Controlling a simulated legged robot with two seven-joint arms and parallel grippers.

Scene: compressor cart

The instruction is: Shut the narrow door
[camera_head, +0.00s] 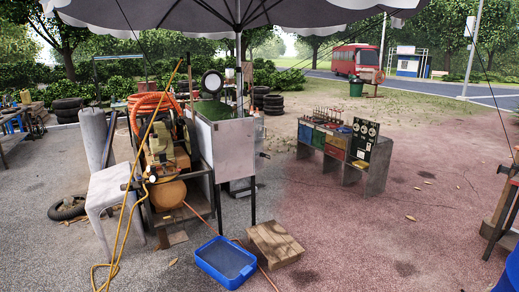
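The compressor cart stands left of centre, with an orange-brown tank (167,194) and a coiled orange hose (150,106). Beside it is a cabinet with a green top (212,110) and a pale grey side panel (234,150). A small dark fitting like a handle (264,155) sticks out past the panel's right edge. I cannot tell which panel is the narrow door or how far it stands open. Neither of my grippers is in view.
A blue basin (225,262) and a low wooden crate (274,244) lie on the ground before the cabinet. A white stool (107,195) stands left of the cart. A tool bench (376,172) stands to the right. The reddish paving between is mostly clear. A yellow hose trails at the left.

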